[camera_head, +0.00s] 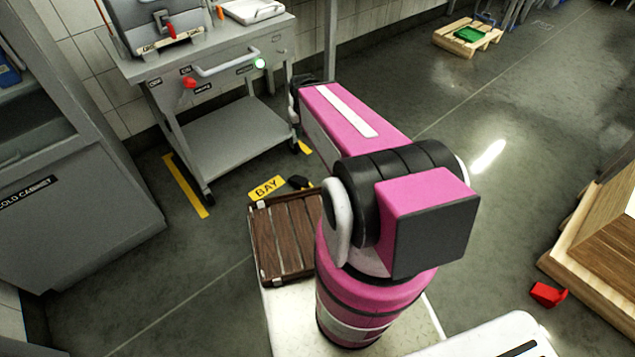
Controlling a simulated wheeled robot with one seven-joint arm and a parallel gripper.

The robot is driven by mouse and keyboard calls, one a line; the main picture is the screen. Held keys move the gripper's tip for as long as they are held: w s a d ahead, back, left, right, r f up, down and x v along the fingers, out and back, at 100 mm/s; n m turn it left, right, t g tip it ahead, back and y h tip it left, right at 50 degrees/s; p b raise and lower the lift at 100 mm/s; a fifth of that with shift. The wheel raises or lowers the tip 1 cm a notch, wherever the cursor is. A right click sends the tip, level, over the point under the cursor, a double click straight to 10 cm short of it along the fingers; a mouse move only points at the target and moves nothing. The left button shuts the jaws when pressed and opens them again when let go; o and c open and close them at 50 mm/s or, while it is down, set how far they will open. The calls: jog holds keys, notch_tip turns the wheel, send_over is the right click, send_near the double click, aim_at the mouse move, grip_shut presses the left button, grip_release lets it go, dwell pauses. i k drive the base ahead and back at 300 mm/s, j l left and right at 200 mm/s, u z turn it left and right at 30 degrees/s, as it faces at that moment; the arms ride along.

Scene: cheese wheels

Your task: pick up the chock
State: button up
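A small red block (548,294), wedge-like in shape, lies on the floor at the lower right, close to a wooden platform. A small black object (298,182) lies on the floor by the yellow BAY marking. I cannot tell for certain which one is the chock; the red one looks more like a wedge. My pink arm fills the middle of the view and reaches away toward the cart.
A grey metal cart (225,139) with a handle stands at the upper left, beside a grey cabinet (75,220). A brown slatted tray (285,238) is in front of me. A pallet (448,40) stands far right. The floor at centre right is clear.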

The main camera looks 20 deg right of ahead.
aim_at(300, 183)
jog(key=z, duration=0.45)
jog(key=i+l+z, duration=0.15)
jog(key=z, duration=0.25)
jog(key=i+l+z, duration=0.1)
jog(key=z, duration=0.35)
jog(key=i+z, duration=0.25)
jog(key=z, duration=0.15)
jog(key=i, duration=1.85)
jog(key=i+l+u, duration=0.2)
jog(key=i, duration=0.25)
jog(key=i+u, duration=0.15)
jog(key=i, duration=0.3)
jog(key=i+l+u, duration=0.2)
jog(key=i, duration=0.25)
jog(key=u, duration=3.8)
